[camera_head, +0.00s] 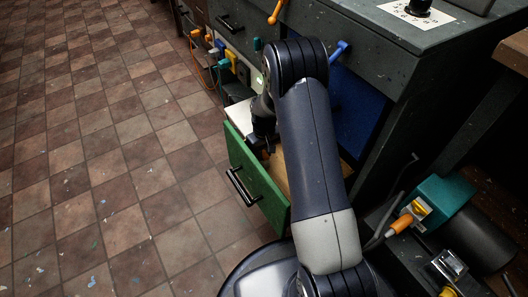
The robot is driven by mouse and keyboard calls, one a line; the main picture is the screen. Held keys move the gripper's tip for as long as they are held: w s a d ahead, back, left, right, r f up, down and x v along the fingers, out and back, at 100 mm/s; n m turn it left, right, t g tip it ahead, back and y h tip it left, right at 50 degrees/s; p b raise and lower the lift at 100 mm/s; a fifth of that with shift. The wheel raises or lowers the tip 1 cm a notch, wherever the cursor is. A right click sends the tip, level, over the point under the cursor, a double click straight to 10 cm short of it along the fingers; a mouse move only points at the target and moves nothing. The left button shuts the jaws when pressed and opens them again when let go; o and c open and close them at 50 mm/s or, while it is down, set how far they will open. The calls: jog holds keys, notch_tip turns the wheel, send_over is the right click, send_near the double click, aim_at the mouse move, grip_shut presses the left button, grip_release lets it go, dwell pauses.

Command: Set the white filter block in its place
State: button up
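My gripper (263,142) points down over an open drawer with a green front (256,180). The gripper is small and dark here, and I cannot tell whether its fingers are open or shut, or hold anything. A pale white flat surface (238,114) shows just left of and behind the gripper, at the drawer's far end. I cannot tell whether it is the white filter block. No other white block is clear in view. My arm hides part of the drawer's inside, and the place for the block cannot be made out.
The drawer front has a black handle (241,186). A grey cabinet (365,50) stands behind, with orange (275,12) and blue (340,50) handles and a blue panel (357,115). A teal and dark cylinder (445,205) lies at right. The tiled floor (90,150) at left is clear.

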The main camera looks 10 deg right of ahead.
aim_at(264, 154)
grip_shut()
jog(key=shift+r+p, duration=1.4)
jog(key=shift+r, duration=0.6)
